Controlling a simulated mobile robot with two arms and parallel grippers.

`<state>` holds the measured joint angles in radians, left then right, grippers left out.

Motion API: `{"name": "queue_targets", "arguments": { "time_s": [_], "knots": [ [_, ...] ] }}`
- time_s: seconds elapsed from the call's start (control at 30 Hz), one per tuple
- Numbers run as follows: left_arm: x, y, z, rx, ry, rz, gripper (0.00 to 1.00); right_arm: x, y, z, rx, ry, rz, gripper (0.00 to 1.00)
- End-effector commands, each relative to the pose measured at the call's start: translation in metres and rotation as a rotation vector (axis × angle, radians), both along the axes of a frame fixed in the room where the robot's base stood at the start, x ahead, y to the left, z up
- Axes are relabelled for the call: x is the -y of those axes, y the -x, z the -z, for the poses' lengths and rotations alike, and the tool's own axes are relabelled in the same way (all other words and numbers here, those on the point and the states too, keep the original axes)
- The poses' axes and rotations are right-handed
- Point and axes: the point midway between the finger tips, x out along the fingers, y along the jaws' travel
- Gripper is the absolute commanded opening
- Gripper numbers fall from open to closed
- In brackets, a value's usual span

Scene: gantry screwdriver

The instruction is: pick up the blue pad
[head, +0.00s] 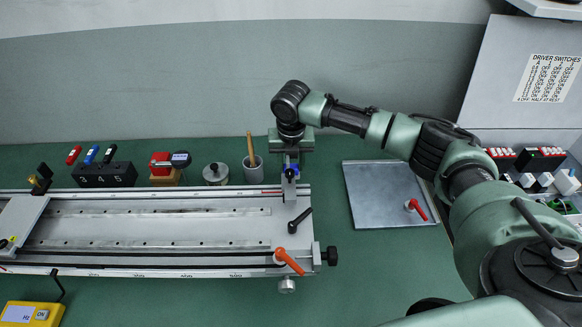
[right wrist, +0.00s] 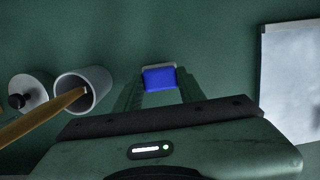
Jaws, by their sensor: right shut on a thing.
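The blue pad (right wrist: 159,79) is a small bright blue block with a pale edge behind it. In the right wrist view it sits between the two fingers of my right gripper (right wrist: 160,90), which is shut on it. In the head view my right gripper (head: 291,163) points down behind the right end of the metal rail fixture, and a bit of the blue pad (head: 293,170) shows at its tips. Whether the pad touches the surface below cannot be told. My left gripper is not in view.
A grey cup (head: 252,170) with a wooden stick stands just left of my right gripper. The long rail fixture (head: 160,228) with an orange lever lies in front. A metal plate (head: 380,200) with a red-handled tool lies to the right. Green mat is bare between.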

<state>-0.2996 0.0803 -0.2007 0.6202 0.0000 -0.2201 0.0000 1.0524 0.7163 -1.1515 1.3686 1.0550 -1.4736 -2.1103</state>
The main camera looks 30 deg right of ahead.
Motion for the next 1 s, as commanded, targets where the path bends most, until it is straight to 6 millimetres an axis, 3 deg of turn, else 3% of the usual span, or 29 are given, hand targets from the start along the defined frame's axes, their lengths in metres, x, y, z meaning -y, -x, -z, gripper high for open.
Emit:
{"name": "queue_targets", "arguments": {
  "time_s": [0.27, 0.5, 0.7, 1.0],
  "knots": [
    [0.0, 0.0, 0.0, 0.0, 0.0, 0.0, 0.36, 0.0, -0.001, -0.053, 0.006, -0.001, 0.001, 0.0],
    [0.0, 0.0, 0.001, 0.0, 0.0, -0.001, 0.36, 0.0, -0.002, -0.121, 0.007, -0.001, 0.0, 0.0],
    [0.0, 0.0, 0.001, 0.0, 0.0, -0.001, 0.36, 0.0, -0.001, -0.164, 0.005, -0.001, 0.0, 0.0],
    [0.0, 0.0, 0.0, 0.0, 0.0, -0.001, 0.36, 0.0, 0.0, -0.187, 0.0, -0.001, 0.0, 0.0]
  ]
}}
